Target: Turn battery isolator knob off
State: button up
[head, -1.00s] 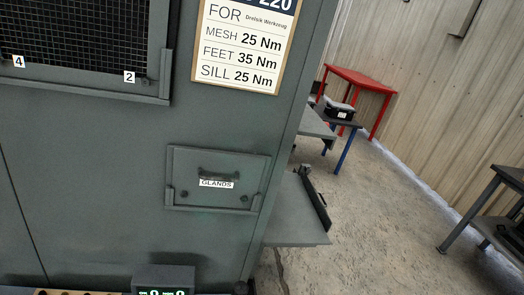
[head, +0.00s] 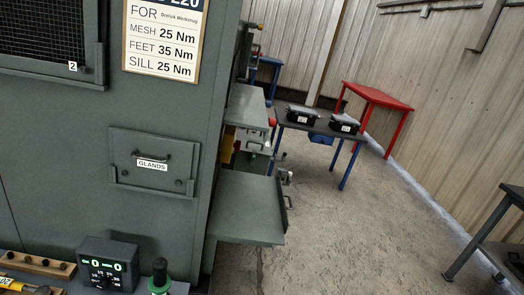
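No knob that I can make out as the battery isolator shows clearly in the head view. A small red part (head: 272,122) shows on the side of the grey enclosure (head: 60,150), beyond its corner, too small to identify. A yellow part (head: 226,146) is close to it, partly hidden by the enclosure's edge. My gripper is outside the picture.
A grey shelf (head: 246,208) juts from the enclosure's right side. A control box (head: 108,262) with green digits and a green-and-black upright item (head: 159,278) are at bottom left. A blue-legged table (head: 318,128) and red table (head: 380,98) stand beyond.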

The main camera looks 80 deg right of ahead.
aim_at(237, 145)
jog(key=z, duration=1.8)
jog(key=i, duration=0.5)
jog(key=z, duration=0.05)
jog(key=k, duration=0.65)
jog(key=u, duration=0.1)
jog(key=i, duration=0.8)
jog(key=z, duration=0.45)
jog(key=i, duration=0.8)
jog(key=z, duration=0.6)
